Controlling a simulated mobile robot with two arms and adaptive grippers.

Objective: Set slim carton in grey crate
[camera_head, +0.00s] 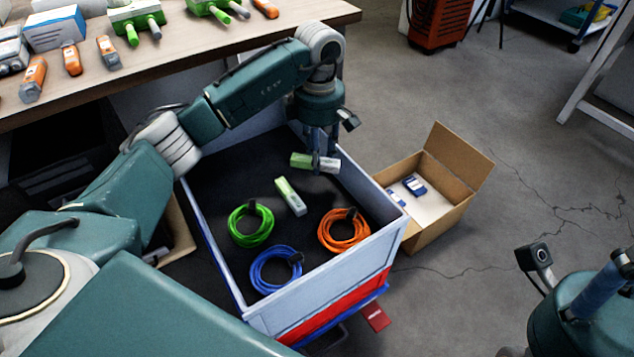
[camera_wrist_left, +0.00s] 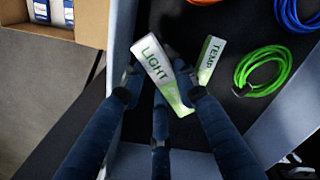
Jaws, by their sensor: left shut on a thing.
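My left gripper (camera_head: 318,160) is shut on a slim white and green carton (camera_head: 301,160) above the far part of the grey crate (camera_head: 330,284). In the left wrist view the held carton (camera_wrist_left: 158,72) reads LIGHT and lies slanted between the fingers (camera_wrist_left: 160,100). A second white and green carton (camera_head: 290,196) lies on the crate's dark floor. It reads TEMP in the left wrist view (camera_wrist_left: 209,56). My right gripper (camera_head: 600,288) is partly in view at the lower right; its fingertips do not show clearly.
Green (camera_head: 249,226), blue (camera_head: 275,270) and orange (camera_head: 344,231) cable coils lie in the crate. An open cardboard box (camera_head: 430,215) with blue and white packs stands to its right. A wooden table (camera_head: 180,62) with devices is behind.

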